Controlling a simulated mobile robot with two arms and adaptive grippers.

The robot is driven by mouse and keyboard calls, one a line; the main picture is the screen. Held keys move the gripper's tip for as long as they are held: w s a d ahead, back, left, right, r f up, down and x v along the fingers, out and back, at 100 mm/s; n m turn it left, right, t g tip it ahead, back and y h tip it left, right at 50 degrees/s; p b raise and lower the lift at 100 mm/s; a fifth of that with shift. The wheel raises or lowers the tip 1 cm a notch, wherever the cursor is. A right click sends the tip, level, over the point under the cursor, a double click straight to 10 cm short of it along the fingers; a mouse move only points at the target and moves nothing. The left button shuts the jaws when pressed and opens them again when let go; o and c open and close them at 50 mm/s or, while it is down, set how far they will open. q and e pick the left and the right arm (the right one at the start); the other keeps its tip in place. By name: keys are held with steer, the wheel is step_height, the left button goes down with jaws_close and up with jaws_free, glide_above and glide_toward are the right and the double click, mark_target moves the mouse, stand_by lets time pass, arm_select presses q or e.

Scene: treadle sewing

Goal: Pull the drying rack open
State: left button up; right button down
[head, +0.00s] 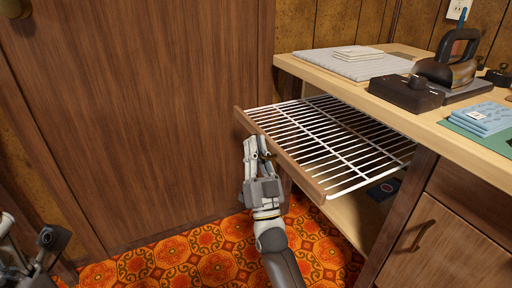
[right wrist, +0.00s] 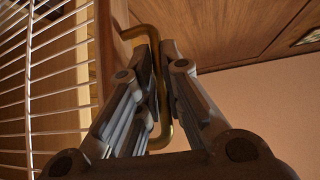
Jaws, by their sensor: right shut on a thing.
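The drying rack (head: 335,140) is a white wire grid with a wooden front rail (head: 290,160). In the head view it sticks well out of the cabinet, under the worktop. My right gripper (head: 257,150) is at the outer face of the rail. In the right wrist view, its fingers (right wrist: 158,85) are shut on the rack's brass handle (right wrist: 143,31), and the wire grid (right wrist: 60,80) shows at left. In the head view the fingers hide most of the handle. My left gripper (head: 45,240) is partly in view at the lower left edge, away from the rack; its jaws are unclear.
The worktop (head: 455,125) above holds an iron (head: 450,72), a dark box (head: 405,93), a grey pad (head: 350,63) and folded blue cloth (head: 485,118). A wooden door (head: 150,110) stands left of the rack. Patterned floor (head: 200,255) is clear below.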

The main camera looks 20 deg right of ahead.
steer(key=c, duration=1.8)
jaws_free()
steer(key=shift+f, duration=0.1)
steer(key=shift+c, duration=0.2)
steer(key=v, duration=1.2)
steer(key=shift+s, duration=0.1)
